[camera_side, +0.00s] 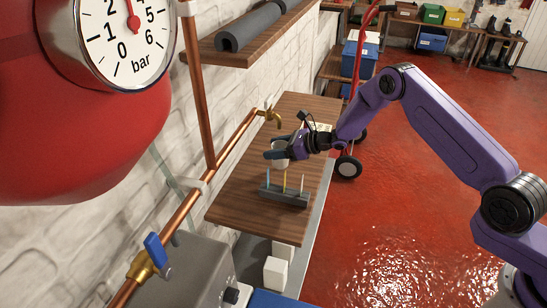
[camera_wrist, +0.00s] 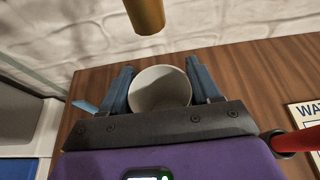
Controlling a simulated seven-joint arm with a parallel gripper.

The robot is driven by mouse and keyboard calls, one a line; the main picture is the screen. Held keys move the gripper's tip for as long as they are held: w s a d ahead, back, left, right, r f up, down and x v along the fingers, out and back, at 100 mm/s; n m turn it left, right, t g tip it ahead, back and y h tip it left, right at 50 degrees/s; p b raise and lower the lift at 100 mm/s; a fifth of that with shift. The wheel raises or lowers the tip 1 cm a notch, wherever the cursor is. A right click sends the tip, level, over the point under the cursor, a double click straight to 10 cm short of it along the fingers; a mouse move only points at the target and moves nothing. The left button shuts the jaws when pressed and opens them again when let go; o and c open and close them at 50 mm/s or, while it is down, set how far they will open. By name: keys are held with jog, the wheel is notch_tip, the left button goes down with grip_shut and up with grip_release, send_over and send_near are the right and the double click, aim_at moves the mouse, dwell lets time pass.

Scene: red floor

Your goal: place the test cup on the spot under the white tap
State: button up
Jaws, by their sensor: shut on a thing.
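My gripper (camera_side: 278,154) is shut on a small pale cup (camera_wrist: 160,90). In the wrist view the cup is upright between the two blue fingers, its open mouth facing the camera. In the side view the cup (camera_side: 280,163) shows partly behind the fingers, over the wooden worktop (camera_side: 228,205). A brass cylinder (camera_wrist: 145,15), seemingly the tap's spout, shows just beyond the cup in the wrist view. No marked spot is visible. I cannot tell whether the cup touches the worktop.
A dark rack (camera_side: 285,197) with several coloured sticks stands on the worktop in front of the gripper. A sign (camera_wrist: 305,117) lies at the right of the wrist view, near a red rod (camera_wrist: 295,140). Copper pipes (camera_side: 197,90) run along the wall. The near worktop is bare.

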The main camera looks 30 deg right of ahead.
jog(key=shift+w+a+f, duration=0.15)
jog(key=shift+w+f, duration=0.35)
jog(key=shift+f, duration=0.15)
jog(key=shift+w+f, duration=0.1)
jog(key=shift+f, duration=1.5)
jog(key=o, duration=1)
jog(key=shift+f, duration=0.1)
